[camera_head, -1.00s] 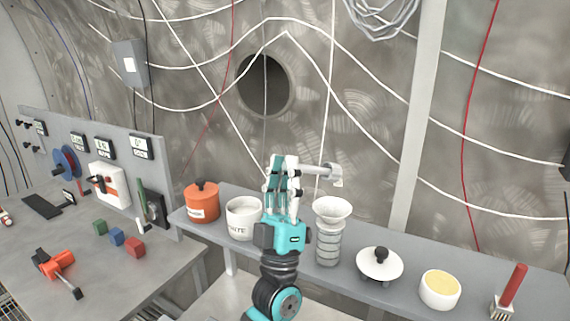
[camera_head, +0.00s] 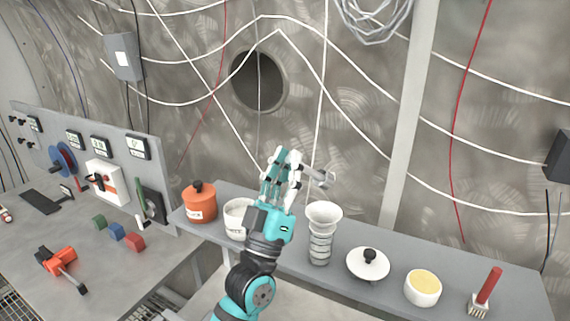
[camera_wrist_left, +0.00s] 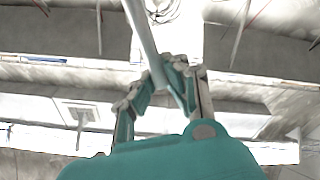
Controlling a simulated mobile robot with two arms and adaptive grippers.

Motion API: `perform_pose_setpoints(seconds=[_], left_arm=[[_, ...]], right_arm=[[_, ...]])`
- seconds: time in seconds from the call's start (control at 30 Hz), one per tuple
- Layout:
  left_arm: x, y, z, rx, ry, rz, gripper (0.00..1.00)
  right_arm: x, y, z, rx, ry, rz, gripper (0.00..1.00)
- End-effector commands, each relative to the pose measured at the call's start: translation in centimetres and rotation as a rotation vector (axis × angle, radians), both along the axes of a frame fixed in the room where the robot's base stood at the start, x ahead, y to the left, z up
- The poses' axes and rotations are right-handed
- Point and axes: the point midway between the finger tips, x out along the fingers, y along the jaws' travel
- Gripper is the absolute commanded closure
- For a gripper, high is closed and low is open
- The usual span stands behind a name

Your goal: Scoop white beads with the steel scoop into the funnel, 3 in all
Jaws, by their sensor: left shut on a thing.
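My left gripper (camera_head: 282,172) is shut on the steel scoop (camera_head: 323,178) and holds it in the air. The scoop sticks out to the right, its head tilted down, above and near the white funnel (camera_head: 324,211). The funnel sits on a clear ribbed cylinder (camera_head: 320,249) on the shelf. In the left wrist view the gripper (camera_wrist_left: 163,85) closes around the scoop's grey handle (camera_wrist_left: 142,32). I cannot see whether beads are in the scoop. The white labelled pot (camera_head: 233,222) stands left of the gripper, partly hidden by it. My right gripper is not in view.
The shelf (camera_head: 290,262) also holds an orange lidded pot (camera_head: 199,205), a white lid with a black knob (camera_head: 368,264), a bowl of yellow contents (camera_head: 423,287) and a red-handled brush (camera_head: 488,288). A workbench with coloured cubes lies left. The air above the shelf is open.

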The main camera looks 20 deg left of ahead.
Motion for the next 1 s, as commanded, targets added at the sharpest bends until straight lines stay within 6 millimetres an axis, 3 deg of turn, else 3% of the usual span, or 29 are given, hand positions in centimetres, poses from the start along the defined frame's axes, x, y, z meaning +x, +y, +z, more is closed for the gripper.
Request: perform_pose_setpoints(seconds=[0.3,1.0], left_arm=[[0.7,-0.4,2.2,0.098,0.153,0.002,1.00],[4.6,-2.9,4.2,0.327,0.512,0.001,1.00]], right_arm=[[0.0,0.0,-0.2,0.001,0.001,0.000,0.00],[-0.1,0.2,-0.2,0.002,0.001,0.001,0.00]])
